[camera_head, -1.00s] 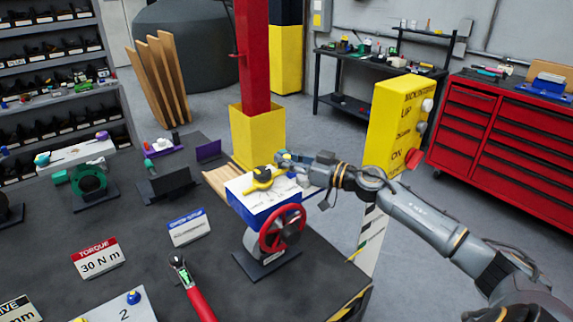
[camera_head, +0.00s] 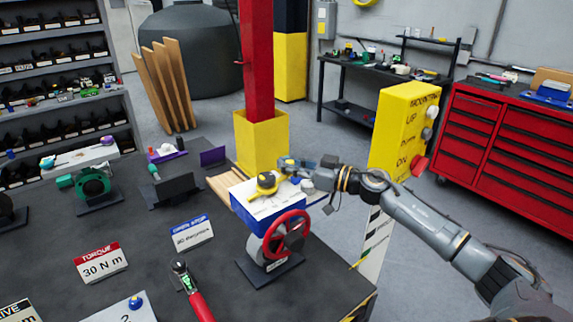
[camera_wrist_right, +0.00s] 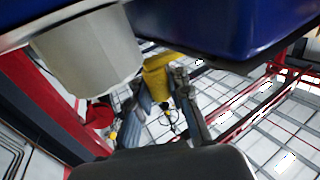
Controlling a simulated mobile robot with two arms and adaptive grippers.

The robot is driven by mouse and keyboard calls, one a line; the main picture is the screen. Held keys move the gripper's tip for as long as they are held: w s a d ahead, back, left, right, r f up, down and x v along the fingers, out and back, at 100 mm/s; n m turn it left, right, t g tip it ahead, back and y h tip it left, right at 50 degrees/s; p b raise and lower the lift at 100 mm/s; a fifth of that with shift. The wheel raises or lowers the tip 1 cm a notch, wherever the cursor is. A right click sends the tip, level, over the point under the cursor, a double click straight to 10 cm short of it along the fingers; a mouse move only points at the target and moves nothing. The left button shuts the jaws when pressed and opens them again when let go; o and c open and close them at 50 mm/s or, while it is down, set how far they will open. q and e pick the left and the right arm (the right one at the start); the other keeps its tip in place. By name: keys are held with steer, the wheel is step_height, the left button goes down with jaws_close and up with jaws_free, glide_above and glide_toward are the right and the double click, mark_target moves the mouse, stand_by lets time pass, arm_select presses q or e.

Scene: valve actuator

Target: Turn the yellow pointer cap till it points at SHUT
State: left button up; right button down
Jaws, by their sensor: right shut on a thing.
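The valve actuator is a blue box with a white top (camera_head: 272,207), standing on the dark bench with a red handwheel (camera_head: 287,234) at its front. The yellow pointer cap (camera_head: 266,183) sits on the white top. My right gripper (camera_head: 284,172) reaches in from the right and is shut on the cap. In the right wrist view, the yellow cap (camera_wrist_right: 158,72) shows between the fingers, beside the blue actuator housing (camera_wrist_right: 225,28). The SHUT mark cannot be read, so I cannot tell where the pointer stands against it. My left gripper is out of view.
A red post with a yellow base (camera_head: 262,143) stands close behind the actuator. A yellow control box (camera_head: 404,130) is to the right, behind my forearm. A torque wrench (camera_head: 192,292) and a 30 N m sign (camera_head: 101,263) lie to the front left.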

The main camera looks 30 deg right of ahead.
steer(key=shift+d+f, duration=0.1)
steer(key=shift+f, duration=0.05)
steer(key=c, duration=1.2)
jaws_free()
steer(key=shift+d, duration=0.15)
steer(key=shift+v, duration=6.05)
